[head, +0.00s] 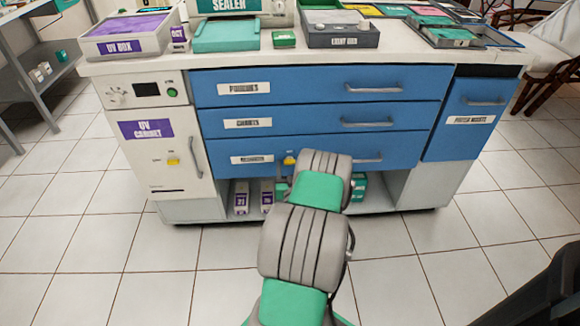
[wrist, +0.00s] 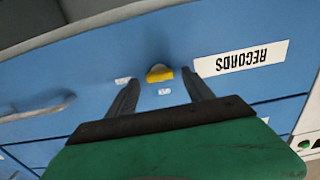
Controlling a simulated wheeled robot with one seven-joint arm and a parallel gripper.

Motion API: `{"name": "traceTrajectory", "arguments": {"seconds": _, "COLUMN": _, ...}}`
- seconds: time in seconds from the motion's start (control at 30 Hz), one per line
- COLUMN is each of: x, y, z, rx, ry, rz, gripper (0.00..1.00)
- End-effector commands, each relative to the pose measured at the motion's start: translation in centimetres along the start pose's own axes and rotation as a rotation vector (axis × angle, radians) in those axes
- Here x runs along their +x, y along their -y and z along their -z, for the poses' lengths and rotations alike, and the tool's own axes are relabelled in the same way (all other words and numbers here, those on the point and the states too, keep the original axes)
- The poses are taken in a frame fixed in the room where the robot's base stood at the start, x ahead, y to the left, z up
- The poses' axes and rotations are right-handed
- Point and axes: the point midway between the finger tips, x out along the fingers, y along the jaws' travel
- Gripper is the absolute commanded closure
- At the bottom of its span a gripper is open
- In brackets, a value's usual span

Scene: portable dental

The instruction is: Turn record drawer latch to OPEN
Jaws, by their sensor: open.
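The record drawer (head: 215,160) is the lowest of three blue drawers in the head view. Its yellow latch (head: 289,159) sits right of the label, beside my arm. In the wrist view, which is upside down, the latch (wrist: 160,73) lies between the tips of my gripper (wrist: 161,77). The fingers are open, one on each side of it; I cannot tell whether they touch it. Two small white labels (wrist: 164,91) sit near the latch, too small to read. The RECORDS label (wrist: 240,58) is to the right. In the head view my arm largely hides the gripper.
The drawer handle (head: 368,158) is right of my arm; it also shows in the wrist view (wrist: 40,108). The UV cabinet (head: 150,130) stands left with another yellow latch (head: 173,161). Boxes (head: 241,197) stand on the shelf below. The tiled floor (head: 90,245) in front is clear.

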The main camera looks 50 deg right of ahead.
Motion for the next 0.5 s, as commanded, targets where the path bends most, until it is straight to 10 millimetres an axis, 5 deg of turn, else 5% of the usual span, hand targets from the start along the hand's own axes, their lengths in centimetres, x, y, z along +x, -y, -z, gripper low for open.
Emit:
{"name": "traceTrajectory", "arguments": {"seconds": 0.13, "x": -0.02, "y": 0.02, "z": -0.02, "rx": 0.0, "ry": 0.0, "rz": 0.0, "gripper": 0.41}}
{"name": "traceTrajectory", "arguments": {"seconds": 0.5, "x": -0.04, "y": 0.02, "z": -0.01, "rx": 0.0, "ry": 0.0, "rz": 0.001, "gripper": 0.71}}
